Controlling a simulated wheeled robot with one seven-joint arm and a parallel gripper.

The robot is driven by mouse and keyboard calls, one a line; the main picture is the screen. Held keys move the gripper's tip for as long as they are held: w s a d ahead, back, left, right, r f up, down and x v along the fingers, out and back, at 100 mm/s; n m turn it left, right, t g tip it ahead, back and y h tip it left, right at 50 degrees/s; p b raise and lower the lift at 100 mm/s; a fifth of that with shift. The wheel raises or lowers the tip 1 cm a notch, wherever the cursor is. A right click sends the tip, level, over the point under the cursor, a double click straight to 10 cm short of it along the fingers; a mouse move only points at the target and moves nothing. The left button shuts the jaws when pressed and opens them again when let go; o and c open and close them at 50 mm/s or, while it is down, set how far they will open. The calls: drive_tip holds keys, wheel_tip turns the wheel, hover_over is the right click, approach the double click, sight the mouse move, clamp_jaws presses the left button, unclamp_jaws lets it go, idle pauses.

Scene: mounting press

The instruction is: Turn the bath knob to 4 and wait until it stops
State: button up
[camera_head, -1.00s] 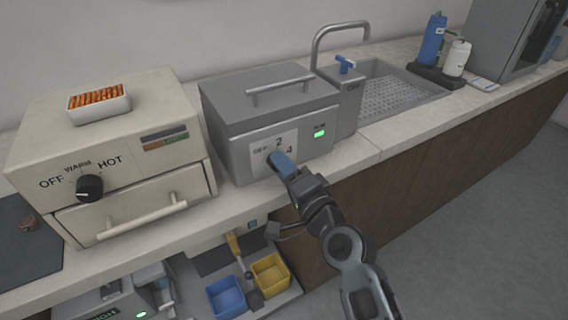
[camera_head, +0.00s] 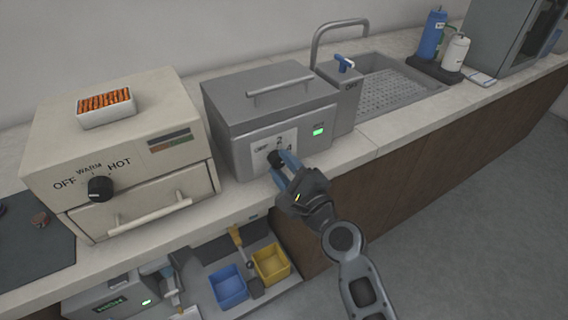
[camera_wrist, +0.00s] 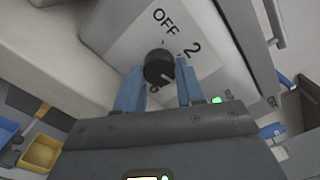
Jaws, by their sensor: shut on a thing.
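The water bath (camera_head: 235,115) is a grey lidded box on the counter with a lit green display (camera_head: 318,131). Its black bath knob (camera_head: 276,157) sits on a white plate marked OFF, 2 and 4. My gripper (camera_head: 283,160) is at the knob, its blue fingers on either side and shut on it. In the wrist view the knob (camera_wrist: 158,67) is between the fingertips (camera_wrist: 160,82). Its white pointer mark appears at the lower right, past the 2 and away from OFF. The 4 is mostly hidden there.
Left of the bath stands a cream oven (camera_head: 120,150) with its own knob (camera_head: 100,189) and a tray (camera_head: 105,110) on top. A sink (camera_head: 395,90) is at right. Blue (camera_head: 229,288) and yellow (camera_head: 270,264) bins sit below the counter.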

drive_tip(key=shift+d+f+m, duration=0.1)
drive_tip(key=shift+m, duration=0.3)
drive_tip(key=o, duration=1)
drive_tip(key=shift+o, duration=0.2)
drive_tip(key=v, duration=0.7)
drive_tip(key=shift+s+d, duration=0.2)
drive_tip(key=shift+s, duration=0.15)
